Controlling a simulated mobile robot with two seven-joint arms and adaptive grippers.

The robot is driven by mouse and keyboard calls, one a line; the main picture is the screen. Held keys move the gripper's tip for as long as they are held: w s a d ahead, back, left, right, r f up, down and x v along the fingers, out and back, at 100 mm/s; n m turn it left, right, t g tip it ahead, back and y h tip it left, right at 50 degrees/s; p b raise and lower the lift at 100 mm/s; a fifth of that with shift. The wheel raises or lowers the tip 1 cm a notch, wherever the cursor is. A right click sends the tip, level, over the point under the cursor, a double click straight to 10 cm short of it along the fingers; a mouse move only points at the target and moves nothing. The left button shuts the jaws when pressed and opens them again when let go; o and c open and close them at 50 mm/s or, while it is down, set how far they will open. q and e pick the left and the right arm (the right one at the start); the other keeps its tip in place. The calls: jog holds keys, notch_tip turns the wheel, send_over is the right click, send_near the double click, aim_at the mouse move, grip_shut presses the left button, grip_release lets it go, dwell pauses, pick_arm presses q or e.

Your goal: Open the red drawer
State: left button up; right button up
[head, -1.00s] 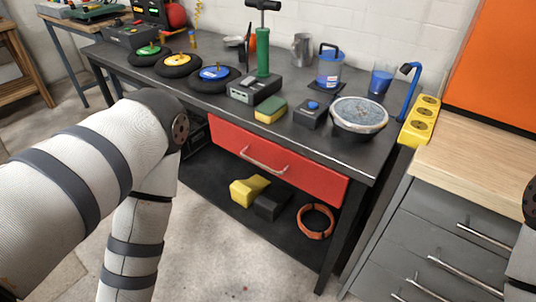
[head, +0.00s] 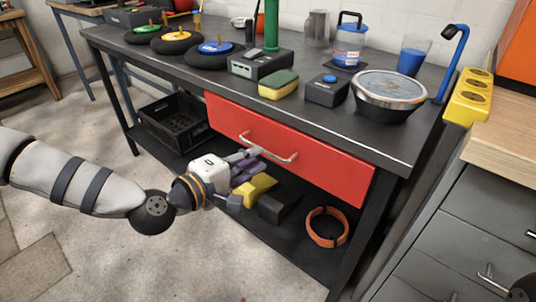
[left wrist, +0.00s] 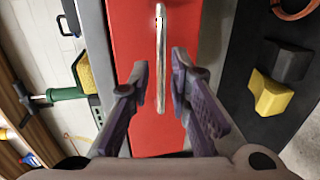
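The red drawer (head: 320,160) sits under the workbench top and looks closed. Its metal bar handle (head: 268,148) runs along the front face. My left gripper (head: 250,162) is at the left part of the handle, in front of the drawer. In the left wrist view the gripper (left wrist: 158,90) is open, with one finger on each side of the end of the handle (left wrist: 161,60). Both fingers look apart from the bar. The red drawer front (left wrist: 130,30) fills the space behind them. My right gripper is not in view.
The lower shelf holds a black crate (head: 170,128), a yellow block (head: 258,186), a dark block (head: 280,205) and an orange ring (head: 326,227). Grey drawers (head: 480,215) stand to the right. The floor before the bench is clear.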

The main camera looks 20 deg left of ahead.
aim_at(265, 152)
pick_arm(q)
jog(key=x, duration=0.5)
jog(key=shift+w+d, duration=0.1)
jog(key=shift+w, duration=0.1)
grip_shut()
